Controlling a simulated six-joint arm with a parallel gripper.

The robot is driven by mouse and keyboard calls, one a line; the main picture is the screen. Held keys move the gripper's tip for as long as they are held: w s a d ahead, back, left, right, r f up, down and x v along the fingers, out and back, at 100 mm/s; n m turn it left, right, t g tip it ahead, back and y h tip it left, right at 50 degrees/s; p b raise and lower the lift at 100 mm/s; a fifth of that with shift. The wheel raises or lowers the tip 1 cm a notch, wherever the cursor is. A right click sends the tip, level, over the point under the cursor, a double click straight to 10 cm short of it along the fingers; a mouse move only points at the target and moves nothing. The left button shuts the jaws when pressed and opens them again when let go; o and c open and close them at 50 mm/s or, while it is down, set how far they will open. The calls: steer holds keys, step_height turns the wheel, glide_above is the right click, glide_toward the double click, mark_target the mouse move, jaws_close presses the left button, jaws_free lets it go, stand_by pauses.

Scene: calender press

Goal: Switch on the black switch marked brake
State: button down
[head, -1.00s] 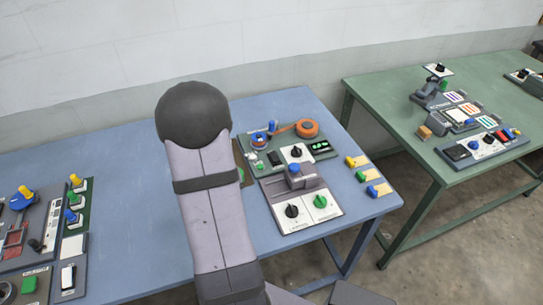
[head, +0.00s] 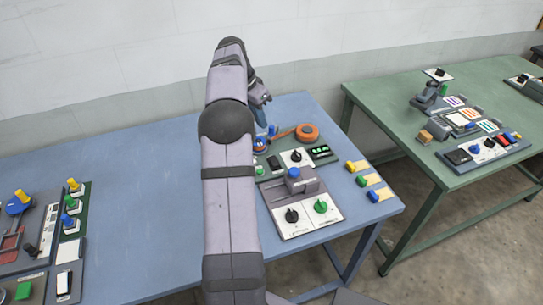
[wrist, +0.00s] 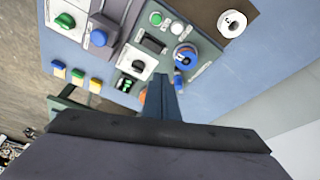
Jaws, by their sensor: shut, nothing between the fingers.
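No label is readable, so I cannot tell which switch is marked brake. The black candidates on the blue table are a flat dark rectangular part (head: 273,163), a black knob on a white plate (head: 296,156) and another black knob (head: 292,215) on the nearer panel. The wrist view shows the dark rectangular part (wrist: 152,43) and the first black knob (wrist: 138,66). My gripper (wrist: 164,78) is shut and empty, over the far edge of that panel beside blue parts. In the head view my arm partly hides it.
Around there are a blue round knob (wrist: 184,57), an orange disc (head: 306,132), a grey block with a blue top (head: 293,177), a green knob (head: 320,206) and several coloured tabs (head: 375,195). Another panel (head: 70,225) stands left. The table's middle left is bare.

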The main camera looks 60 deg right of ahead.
steer(key=m, duration=0.1)
steer(key=s+a+m, duration=0.1)
steer(key=m, duration=0.1)
steer(key=a+m, duration=0.1)
steer(key=shift+s+f+m+g+y, duration=0.2)
steer(key=shift+s+m+g+y, duration=0.1)
steer(key=shift+m+g+y, duration=0.1)
steer(key=p, duration=0.4)
glide_above(274, 163)
steer(key=f, duration=1.2)
steer(key=shift+w+a, duration=0.3)
steer(key=shift+w, duration=0.05)
steer(key=shift+f+p, duration=0.35)
steer(key=shift+f, duration=0.5)
